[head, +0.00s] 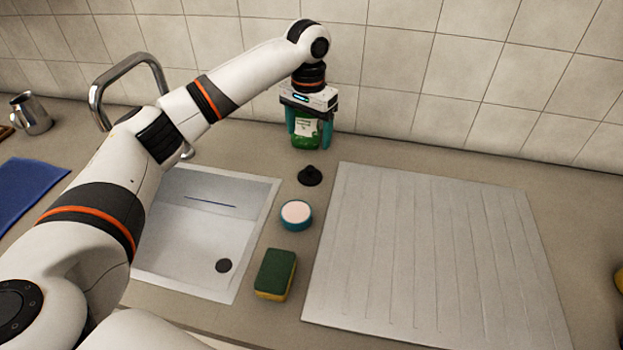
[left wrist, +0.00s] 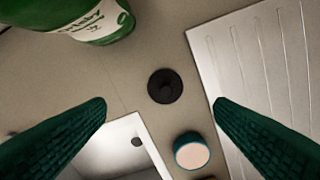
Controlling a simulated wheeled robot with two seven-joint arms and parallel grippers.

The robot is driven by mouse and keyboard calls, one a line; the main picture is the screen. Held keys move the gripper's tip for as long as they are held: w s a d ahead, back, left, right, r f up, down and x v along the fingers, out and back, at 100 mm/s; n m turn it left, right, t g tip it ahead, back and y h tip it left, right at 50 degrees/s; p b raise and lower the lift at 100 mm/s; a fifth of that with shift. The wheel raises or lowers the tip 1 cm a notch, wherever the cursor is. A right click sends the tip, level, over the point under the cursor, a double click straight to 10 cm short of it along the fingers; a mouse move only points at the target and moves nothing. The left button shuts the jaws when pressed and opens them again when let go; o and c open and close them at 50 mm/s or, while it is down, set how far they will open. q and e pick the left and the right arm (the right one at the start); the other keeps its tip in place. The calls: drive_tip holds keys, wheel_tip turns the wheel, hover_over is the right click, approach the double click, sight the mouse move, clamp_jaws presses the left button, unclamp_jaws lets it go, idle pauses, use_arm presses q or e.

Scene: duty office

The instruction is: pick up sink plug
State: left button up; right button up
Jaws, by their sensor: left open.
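The black sink plug (head: 310,176) lies on the counter between the sink and the drainboard. In the left wrist view the plug (left wrist: 165,86) is a round disc with a small knob, seen between and beyond the fingers. My left gripper (head: 307,140) points down at the back of the counter, behind the plug in the head view. Its green fingers are spread and empty in the left wrist view (left wrist: 160,108). The plug is apart from both fingers. My right gripper is not in view.
A green labelled bottle (head: 305,131) stands close by my left gripper. A round teal tin (head: 296,214) and a sponge (head: 275,274) lie in front of the plug. The sink (head: 165,255) is left, the drainboard (head: 425,260) right, the faucet (head: 97,95) back left.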

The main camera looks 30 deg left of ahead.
use_arm(q)
hover_over(310, 168)
drive_tip(key=f, duration=0.5)
drive_tip(key=shift+w+a, duration=0.35)
drive_tip(key=shift+w, duration=0.05)
drive_tip(key=shift+s+d+f+p, duration=0.1)
drive_tip(key=shift+f+p, duration=0.15)
drive_tip(key=shift+f, duration=0.65)
drive_tip(key=shift+s+d+f+p, duration=0.15)
drive_tip(key=shift+f+p, duration=0.1)
drive_tip(key=shift+f, duration=0.65)
drive_tip(key=shift+s+d+f+p, duration=0.1)
drive_tip(key=shift+f+p, duration=0.15)
drive_tip(key=shift+f, duration=0.65)
drive_tip(key=shift+c, duration=0.6)
drive_tip(key=c, duration=0.9)
